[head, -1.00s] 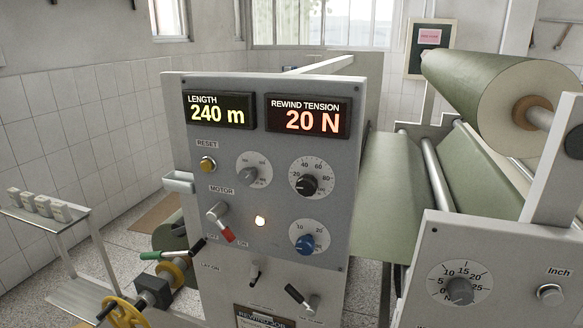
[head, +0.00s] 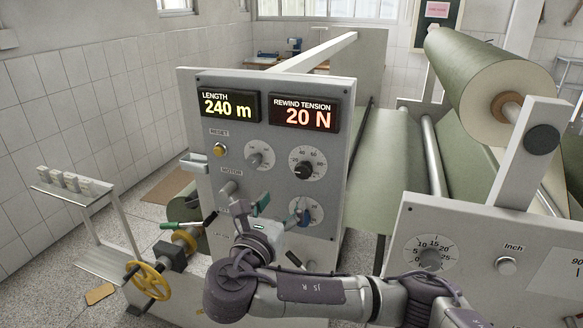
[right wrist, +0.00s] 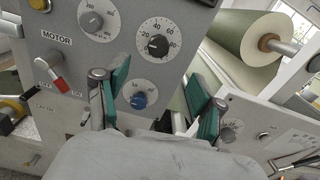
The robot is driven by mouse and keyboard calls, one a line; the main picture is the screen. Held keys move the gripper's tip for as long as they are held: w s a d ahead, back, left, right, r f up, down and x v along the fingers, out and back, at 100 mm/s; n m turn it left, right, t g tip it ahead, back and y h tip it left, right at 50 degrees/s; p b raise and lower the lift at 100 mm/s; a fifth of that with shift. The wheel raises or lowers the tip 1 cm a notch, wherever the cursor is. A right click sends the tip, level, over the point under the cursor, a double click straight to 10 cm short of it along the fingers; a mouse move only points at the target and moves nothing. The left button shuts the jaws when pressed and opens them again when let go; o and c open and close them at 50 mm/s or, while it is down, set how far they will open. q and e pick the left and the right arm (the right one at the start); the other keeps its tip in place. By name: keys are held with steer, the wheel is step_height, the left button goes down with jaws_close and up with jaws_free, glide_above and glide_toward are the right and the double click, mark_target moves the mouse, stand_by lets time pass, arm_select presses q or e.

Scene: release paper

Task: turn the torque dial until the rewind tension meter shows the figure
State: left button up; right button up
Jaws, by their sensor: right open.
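The rewind tension meter (head: 303,112) on the grey control panel reads 20 N in red. Below it is a dial with a black knob (head: 303,169), and lower a dial with a blue knob (head: 303,214). I cannot read a label saying which is the torque dial. My right gripper (head: 281,206) is in front of the lower panel, partly covering the blue dial. In the right wrist view its green-padded fingers are open and empty, and the blue knob (right wrist: 139,100) shows between them, apparently untouched. My left gripper is not in view.
The length meter (head: 230,104) reads 240 m. A grey-knobbed dial (head: 258,154) and the motor switch (head: 230,188) sit left of the black dial. The right-hand console (head: 480,230) carries another dial. A green paper roll (head: 465,75) is behind it.

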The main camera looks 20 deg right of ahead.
glide_toward(302, 172)
steer(key=w, duration=0.1)
steer(key=p+x, duration=0.1)
steer(key=x, duration=0.3)
steer(key=p+x, duration=0.2)
steer(key=x, duration=0.2)
steer(key=shift+d+r, duration=0.2)
steer(key=shift+d, duration=0.2)
steer(key=shift+w+d+f, duration=0.15)
steer(key=shift+w+d, duration=0.2)
steer(key=shift+w, duration=0.25)
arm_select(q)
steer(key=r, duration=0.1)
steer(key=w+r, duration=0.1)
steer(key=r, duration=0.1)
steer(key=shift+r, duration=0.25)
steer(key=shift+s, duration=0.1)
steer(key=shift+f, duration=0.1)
arm_select(e)
steer(key=c, duration=1.1)
